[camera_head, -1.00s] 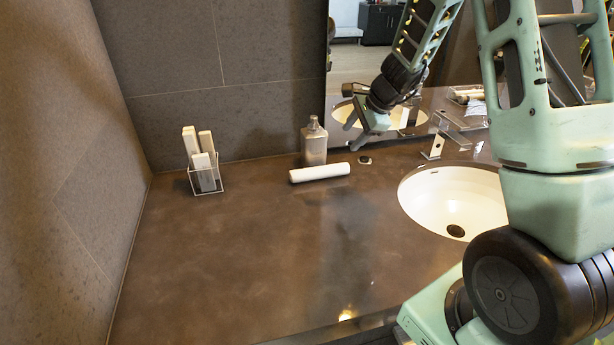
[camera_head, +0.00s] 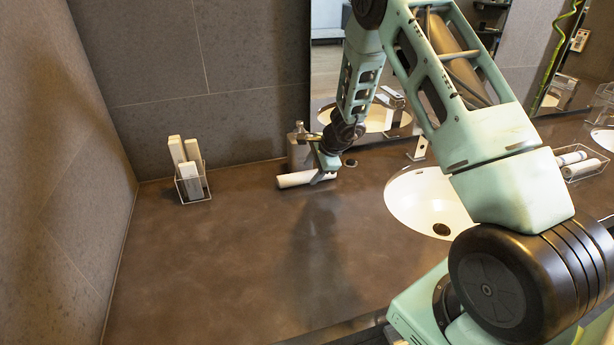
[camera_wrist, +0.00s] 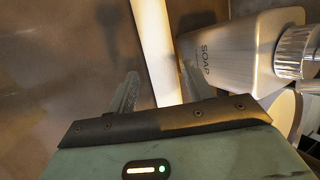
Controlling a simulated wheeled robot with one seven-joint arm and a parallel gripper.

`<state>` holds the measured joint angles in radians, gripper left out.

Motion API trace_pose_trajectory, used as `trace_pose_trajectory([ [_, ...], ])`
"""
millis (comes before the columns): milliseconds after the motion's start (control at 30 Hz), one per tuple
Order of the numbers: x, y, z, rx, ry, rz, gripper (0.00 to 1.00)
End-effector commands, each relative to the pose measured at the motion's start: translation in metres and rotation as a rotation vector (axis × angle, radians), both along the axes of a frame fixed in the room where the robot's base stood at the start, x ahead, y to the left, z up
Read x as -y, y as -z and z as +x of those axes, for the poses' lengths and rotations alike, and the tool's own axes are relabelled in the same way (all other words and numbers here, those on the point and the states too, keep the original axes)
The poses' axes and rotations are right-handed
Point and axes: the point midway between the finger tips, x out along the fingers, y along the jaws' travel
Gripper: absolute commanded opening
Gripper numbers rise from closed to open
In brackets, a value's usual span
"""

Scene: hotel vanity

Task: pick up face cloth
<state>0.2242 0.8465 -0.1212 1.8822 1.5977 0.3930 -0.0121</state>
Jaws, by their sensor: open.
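The face cloth appears to be the white roll (camera_head: 296,180) lying on the brown counter in front of the soap bottle. My gripper (camera_head: 321,177) is at the right end of this roll, pointing down. In the wrist view the white roll (camera_wrist: 156,45) runs lengthwise between the two open fingers of my gripper (camera_wrist: 158,88), one finger on each side. The fingers do not appear closed on it. I cannot tell how far down they reach beside it. My gripper hides part of the roll's right end in the head view.
The soap bottle (camera_wrist: 238,55) stands close beside the right finger; the head view shows it behind the roll (camera_head: 299,152). A clear holder with white boxes (camera_head: 190,172) stands left. The sink (camera_head: 430,205) is right. A wire basket with white rolls (camera_head: 580,163) stands far right. The front-left counter is clear.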

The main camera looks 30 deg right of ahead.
Motion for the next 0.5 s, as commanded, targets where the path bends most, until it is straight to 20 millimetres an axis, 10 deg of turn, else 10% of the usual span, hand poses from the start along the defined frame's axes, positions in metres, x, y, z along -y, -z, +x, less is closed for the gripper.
trace_pose_trajectory([
  [467, -0.005, 0.020, 0.011, 0.000, 0.000, 0.000, 0.51],
  [500, -0.005, 0.020, 0.010, 0.000, 0.000, 0.000, 0.39],
])
